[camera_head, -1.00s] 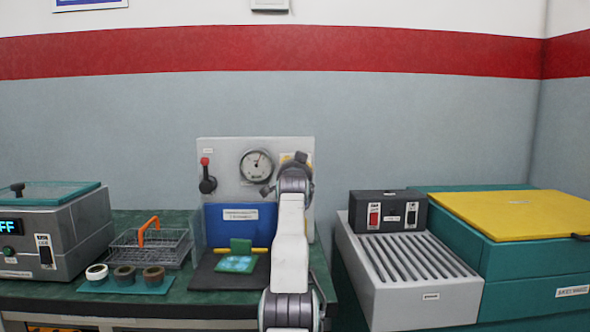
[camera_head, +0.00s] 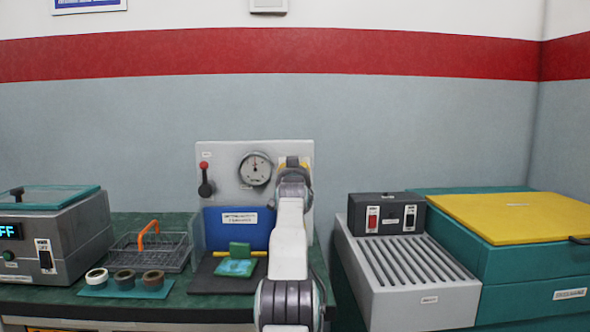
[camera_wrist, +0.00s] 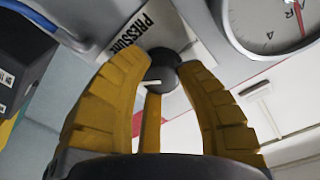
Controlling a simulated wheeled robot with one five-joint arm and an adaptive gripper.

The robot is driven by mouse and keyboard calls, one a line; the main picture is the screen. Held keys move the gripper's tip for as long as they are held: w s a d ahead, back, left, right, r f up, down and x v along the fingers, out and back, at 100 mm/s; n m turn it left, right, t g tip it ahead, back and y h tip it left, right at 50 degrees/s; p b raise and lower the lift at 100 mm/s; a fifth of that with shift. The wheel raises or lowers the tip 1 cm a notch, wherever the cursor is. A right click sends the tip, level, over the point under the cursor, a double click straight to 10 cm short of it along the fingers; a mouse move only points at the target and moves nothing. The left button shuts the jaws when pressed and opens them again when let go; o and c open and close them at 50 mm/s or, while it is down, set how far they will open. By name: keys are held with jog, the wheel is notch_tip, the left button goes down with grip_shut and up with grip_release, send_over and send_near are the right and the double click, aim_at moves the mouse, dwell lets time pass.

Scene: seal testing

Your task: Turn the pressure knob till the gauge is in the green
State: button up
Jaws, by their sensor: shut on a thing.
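The pressure knob (camera_wrist: 163,72) is dark and round with a white pointer mark, beneath a PRESSURE label (camera_wrist: 130,32) in the wrist view. My gripper (camera_wrist: 160,62) has its yellow fingers closed around the knob. In the head view, my gripper (camera_head: 293,163) is at the panel's upper right, and my arm hides the knob. The round white gauge (camera_head: 256,169) is on the grey panel (camera_head: 225,155), left of my gripper. Its needle points roughly upward; coloured zones are too small to tell.
A red-tipped lever (camera_head: 205,180) is at the panel's left. A wire basket (camera_head: 150,250) and tape rolls are left. A grey slatted unit (camera_head: 410,280) is right.

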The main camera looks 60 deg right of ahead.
jog(key=shift+w+f+n+p, duration=0.2)
jog(key=shift+n+p, duration=0.8)
jog(key=shift+f, duration=0.15)
jog(key=o, duration=1.2)
jog(key=shift+w, duration=0.1)
jog(key=shift+r, duration=0.2)
jog(key=shift+s+a, duration=0.1)
jog(key=shift+s, duration=0.1)
jog(key=v, duration=1.1)
jog(key=shift+s+a, duration=0.15)
jog(key=shift+a, duration=0.2)
jog(key=shift+f, duration=0.1)
